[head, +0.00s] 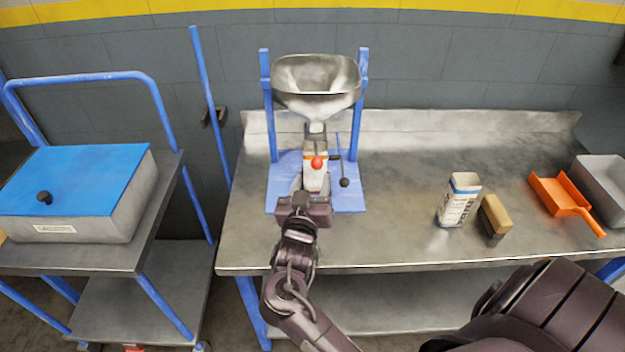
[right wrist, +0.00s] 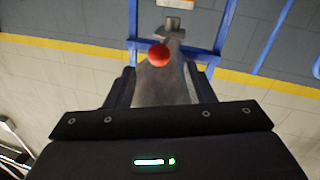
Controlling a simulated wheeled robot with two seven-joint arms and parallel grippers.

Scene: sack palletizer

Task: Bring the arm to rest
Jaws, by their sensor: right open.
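My right gripper (head: 304,194) is at the filling stand, just in front of a white carton or bag with an orange top band (head: 315,177). The bag is upright on the blue stand base (head: 348,197) under the spout of the steel hopper (head: 316,78). A red knob (head: 317,162) shows in front of the bag. In the right wrist view my right gripper (right wrist: 166,88) has its dark fingers apart, with the red knob (right wrist: 159,55) and grey metal seen between them. Whether the fingers touch anything is unclear. My left gripper is not seen.
Right on the steel bench (head: 400,240) are a white printed bag (head: 459,200), a tan block (head: 495,215), an orange scoop (head: 560,193) and a grey bin (head: 603,185). A blue-lidded box (head: 75,180) sits on a cart at left.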

